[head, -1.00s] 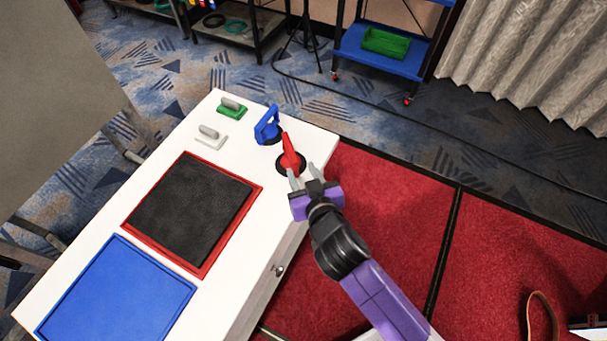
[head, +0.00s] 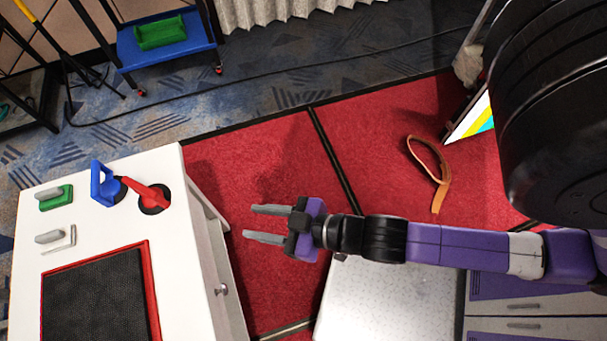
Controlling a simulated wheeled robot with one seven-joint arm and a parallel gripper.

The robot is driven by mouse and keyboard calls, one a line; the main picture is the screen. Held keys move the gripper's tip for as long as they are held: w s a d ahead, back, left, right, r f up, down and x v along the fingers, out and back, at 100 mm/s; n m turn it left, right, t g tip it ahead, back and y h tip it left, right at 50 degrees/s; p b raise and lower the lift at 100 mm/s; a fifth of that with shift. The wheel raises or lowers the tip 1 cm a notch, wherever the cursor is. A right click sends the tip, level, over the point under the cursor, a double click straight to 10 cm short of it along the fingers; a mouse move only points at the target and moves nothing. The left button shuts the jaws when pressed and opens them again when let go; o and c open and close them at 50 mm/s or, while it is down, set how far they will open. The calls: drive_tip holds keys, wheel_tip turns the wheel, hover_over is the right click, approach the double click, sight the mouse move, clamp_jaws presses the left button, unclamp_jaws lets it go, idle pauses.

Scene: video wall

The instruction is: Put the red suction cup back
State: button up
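The red suction cup (head: 148,192) stands on the white cabinet top (head: 125,225) near its right back corner, its black pad down on the surface. The blue suction cup (head: 102,186) stands just left of it; the two are close together. My gripper (head: 262,224) is open and empty, its two grey fingers pointing left. It is right of the cabinet, over the red carpet, well apart from the red suction cup.
A green-based block (head: 55,197) and a white-based block (head: 52,238) sit on the cabinet's left side. A red-framed black mat (head: 97,300) lies in front. An orange strap (head: 430,170) lies on the carpet. A blue cart (head: 165,45) with a green bin (head: 160,32) stands behind.

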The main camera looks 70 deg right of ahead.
drive_tip(key=s+d+r+t, duration=0.1)
drive_tip(key=s+r, duration=0.9)
drive_tip(key=shift+s+h, duration=0.2)
drive_tip(key=shift+h, duration=0.2)
idle(0.5)
